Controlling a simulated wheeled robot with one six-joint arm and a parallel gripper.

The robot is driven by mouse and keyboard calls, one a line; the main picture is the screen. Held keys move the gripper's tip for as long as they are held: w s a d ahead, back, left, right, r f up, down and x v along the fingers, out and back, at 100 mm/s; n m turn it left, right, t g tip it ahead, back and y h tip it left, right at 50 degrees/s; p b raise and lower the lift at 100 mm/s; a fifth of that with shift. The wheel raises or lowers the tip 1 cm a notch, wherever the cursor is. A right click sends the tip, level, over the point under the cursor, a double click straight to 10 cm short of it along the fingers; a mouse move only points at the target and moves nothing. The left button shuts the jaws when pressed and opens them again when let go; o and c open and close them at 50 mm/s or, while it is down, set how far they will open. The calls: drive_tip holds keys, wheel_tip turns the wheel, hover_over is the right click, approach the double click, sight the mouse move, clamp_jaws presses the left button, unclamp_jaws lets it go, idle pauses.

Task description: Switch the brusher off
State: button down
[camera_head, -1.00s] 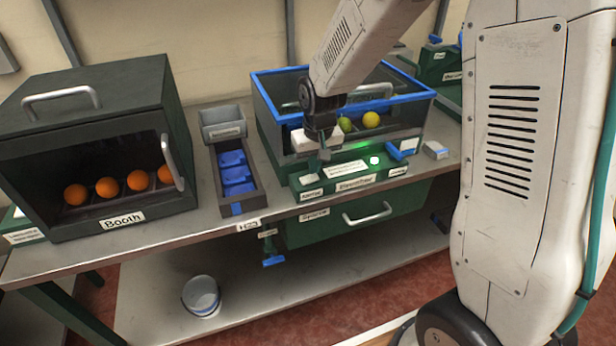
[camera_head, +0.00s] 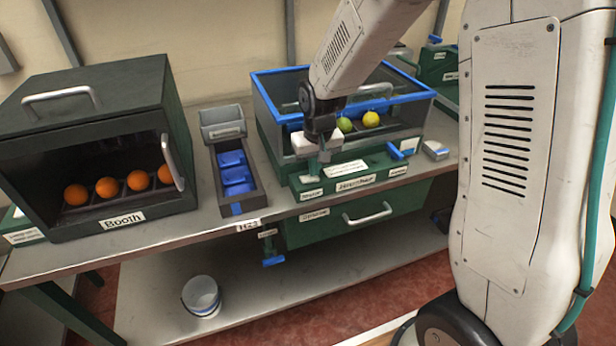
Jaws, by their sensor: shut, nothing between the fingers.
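The brusher appears to be the green machine (camera_head: 372,168) with a clear, blue-rimmed box (camera_head: 408,100) on top; its front label is too blurred to read surely. A green fruit (camera_head: 345,125) and a yellow fruit (camera_head: 371,119) lie inside the box. No lamp glows on its front panel. A blue lever (camera_head: 399,152) sits at the panel's right. My gripper (camera_head: 324,158) is shut and empty, pointing down at the panel's left part. It hides whatever control is beneath it, and I cannot tell whether it touches the panel.
A dark booth (camera_head: 90,142) with several oranges stands at the left. A grey bin (camera_head: 222,122) and a tray (camera_head: 256,194) of blue pieces stand between booth and machine. A drawer handle (camera_head: 367,215) sticks out below. A white bucket (camera_head: 201,296) stands on the lower shelf.

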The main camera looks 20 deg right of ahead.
wheel_tip(320, 180, up, 6)
drive_tip(key=shift+r, duration=0.25)
idle(0.5)
